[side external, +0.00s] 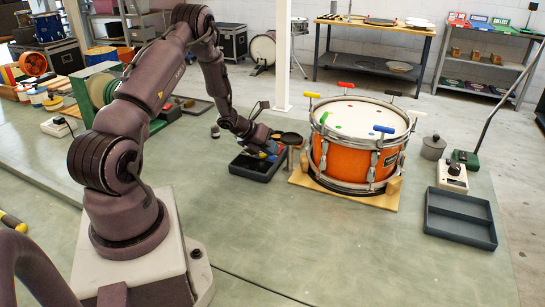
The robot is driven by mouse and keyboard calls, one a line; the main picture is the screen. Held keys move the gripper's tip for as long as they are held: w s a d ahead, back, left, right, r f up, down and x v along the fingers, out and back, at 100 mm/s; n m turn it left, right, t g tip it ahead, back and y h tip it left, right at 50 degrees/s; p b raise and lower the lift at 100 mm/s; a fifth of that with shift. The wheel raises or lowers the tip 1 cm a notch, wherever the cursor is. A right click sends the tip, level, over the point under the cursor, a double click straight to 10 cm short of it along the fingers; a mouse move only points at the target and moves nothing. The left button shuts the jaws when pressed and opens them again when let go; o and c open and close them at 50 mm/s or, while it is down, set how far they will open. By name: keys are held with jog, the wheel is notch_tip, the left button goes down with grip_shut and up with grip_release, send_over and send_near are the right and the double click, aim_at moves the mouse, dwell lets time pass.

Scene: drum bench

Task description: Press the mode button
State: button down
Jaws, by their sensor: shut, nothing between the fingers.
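No mode button can be made out at this size. A white box with a dark knob on top (453,178) stands on the bench to the right of the drum; a button on it is too small to tell. A small green device (466,159) with a long dark bent stem stands just behind it. My gripper (271,153) is left of the drum, low over a black tray (257,168). Its fingers look shut with nothing held, and small blue and dark items beside it partly blur its outline. It is well apart from the white box, with the drum between them.
The orange drum (345,157) sits on a wooden board (309,182), with several coloured tuning keys round its rim. An empty grey two-part tray (460,217) and a grey lidded pot (433,147) are at the right. The bench front (340,255) is clear.

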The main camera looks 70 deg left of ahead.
jog(key=shift+r, duration=0.5)
jog(key=shift+r, duration=0.1)
jog(key=shift+r, duration=2.95)
